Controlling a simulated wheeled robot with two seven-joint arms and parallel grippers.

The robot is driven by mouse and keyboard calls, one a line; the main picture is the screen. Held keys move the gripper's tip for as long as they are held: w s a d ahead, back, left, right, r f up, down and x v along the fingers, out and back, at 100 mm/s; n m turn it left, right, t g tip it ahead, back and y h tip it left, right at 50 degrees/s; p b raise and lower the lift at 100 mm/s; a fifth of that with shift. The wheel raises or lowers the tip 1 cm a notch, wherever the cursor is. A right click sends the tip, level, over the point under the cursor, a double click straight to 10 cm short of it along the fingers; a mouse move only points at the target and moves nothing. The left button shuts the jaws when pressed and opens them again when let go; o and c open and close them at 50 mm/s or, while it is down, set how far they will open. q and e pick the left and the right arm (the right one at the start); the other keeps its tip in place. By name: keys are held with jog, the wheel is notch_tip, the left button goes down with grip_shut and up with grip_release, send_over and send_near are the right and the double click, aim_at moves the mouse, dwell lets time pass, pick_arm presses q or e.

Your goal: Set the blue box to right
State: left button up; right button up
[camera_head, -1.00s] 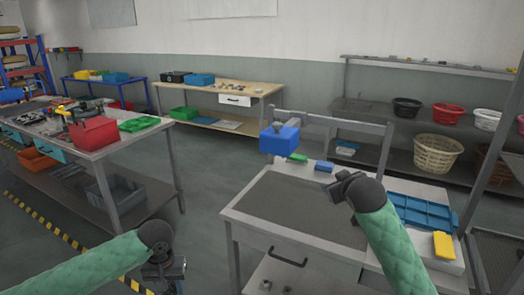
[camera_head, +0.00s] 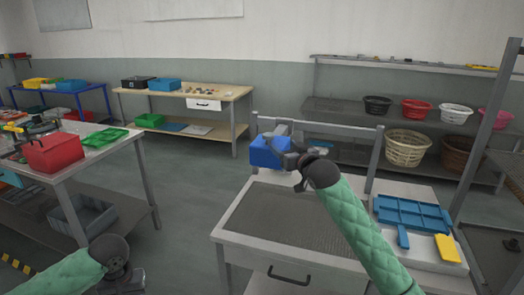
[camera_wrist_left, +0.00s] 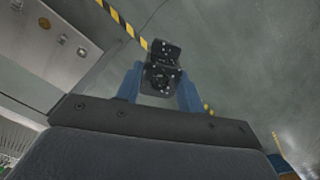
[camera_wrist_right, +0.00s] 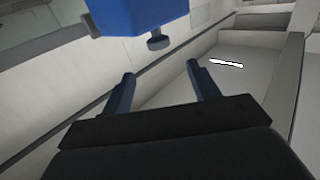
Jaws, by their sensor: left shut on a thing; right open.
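The blue box (camera_head: 264,152) is at the back left of the workbench, beside its rear frame. In the right wrist view the blue box (camera_wrist_right: 140,12) is at the top, with a small grey round knob (camera_wrist_right: 158,43) under its lower edge. My right gripper (camera_head: 288,157) is close to the box and partly covers it. In the right wrist view its two fingers (camera_wrist_right: 160,71) are open and empty, apart from the knob. My left gripper (camera_wrist_left: 160,85) is shut on a black block with small light dots (camera_wrist_left: 163,55), low at the left in the head view, over the floor.
The workbench has a dark grey mesh mat (camera_head: 285,215). A blue tray (camera_head: 412,214) and a yellow piece (camera_head: 447,248) are at its right. A table with a red bin (camera_head: 54,153) stands at the left. Baskets (camera_head: 408,148) fill the back shelf. Open floor lies between the tables.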

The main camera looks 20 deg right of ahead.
aim_at(271, 136)
pick_arm(q)
notch_tip(271, 136, up, 4)
jog(key=p, duration=0.3)
jog(key=shift+d+p, duration=0.1)
jog(key=shift+p, duration=0.2)
pick_arm(e)
jog(key=w, duration=0.3)
jog(key=w+a, duration=0.1)
jog(key=w, duration=0.6)
jog(key=shift+w+a, duration=0.3)
jog(key=shift+a, duration=0.1)
jog(key=shift+w, duration=0.1)
jog(key=shift+a, duration=0.1)
jog(key=shift+c, duration=0.4)
